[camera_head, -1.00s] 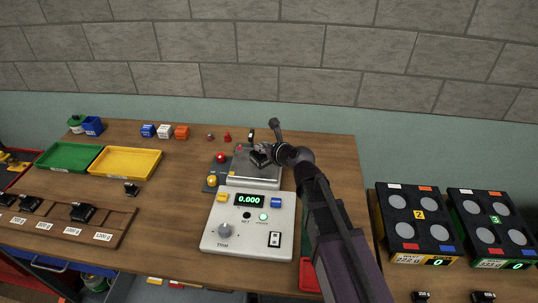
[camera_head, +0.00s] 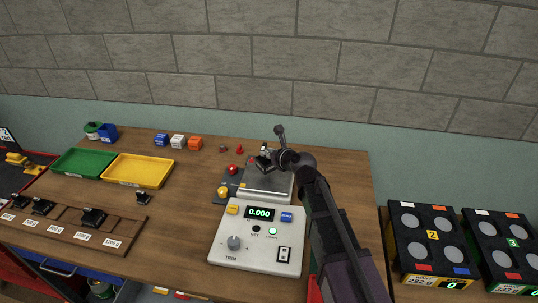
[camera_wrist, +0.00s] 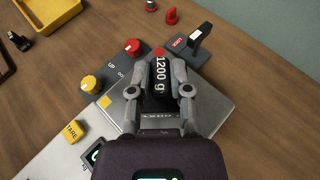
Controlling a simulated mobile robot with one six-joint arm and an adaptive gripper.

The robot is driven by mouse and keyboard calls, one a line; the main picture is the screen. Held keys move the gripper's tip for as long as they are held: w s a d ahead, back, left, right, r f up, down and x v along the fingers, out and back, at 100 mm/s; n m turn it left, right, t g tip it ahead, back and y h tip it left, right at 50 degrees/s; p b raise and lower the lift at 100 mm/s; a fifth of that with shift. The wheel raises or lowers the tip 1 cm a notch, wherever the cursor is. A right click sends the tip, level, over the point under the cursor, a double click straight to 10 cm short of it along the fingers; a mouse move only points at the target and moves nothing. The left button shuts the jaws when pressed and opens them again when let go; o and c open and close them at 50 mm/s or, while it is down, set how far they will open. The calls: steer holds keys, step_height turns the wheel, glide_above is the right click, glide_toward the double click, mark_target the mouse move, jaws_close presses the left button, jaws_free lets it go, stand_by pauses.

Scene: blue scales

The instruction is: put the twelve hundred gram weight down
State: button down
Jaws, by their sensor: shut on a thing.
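The black 1200 g weight (camera_wrist: 158,78), with its white label facing the camera, is between the two fingers of my gripper (camera_wrist: 160,65) in the wrist view. My gripper is shut on it. In the head view my gripper (camera_head: 266,160) is over the back part of the scale's steel pan (camera_head: 266,187). The scale display (camera_head: 259,213) reads 0.000. I cannot see the weight's underside or the gap below it. The wooden weight rack (camera_head: 65,228) is at the left, with an empty place by its right-end label (camera_head: 112,243).
Red and yellow knobs (camera_head: 223,192) stand left of the pan. A lever (camera_wrist: 200,34) stands behind the pan. Yellow (camera_head: 140,171) and green trays lie at the left. A small black weight (camera_head: 143,197) stands on the table between rack and scale. Wood left of the scale is bare.

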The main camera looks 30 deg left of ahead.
mark_target(268, 160)
steer(key=shift+f+b, duration=0.4)
steer(key=shift+f, duration=0.05)
steer(key=shift+f+b, duration=1.3)
steer(key=shift+f, duration=0.15)
steer(key=c, duration=0.6)
jaws_free()
steer(key=shift+o, duration=0.2)
steer(key=shift+d+r, duration=0.1)
steer(key=shift+r, duration=0.15)
steer(key=p+v, duration=0.4)
steer(key=v, duration=0.8)
steer(key=shift+p, duration=0.3)
steer(key=shift+s+f, duration=0.1)
steer(key=shift+f, duration=0.05)
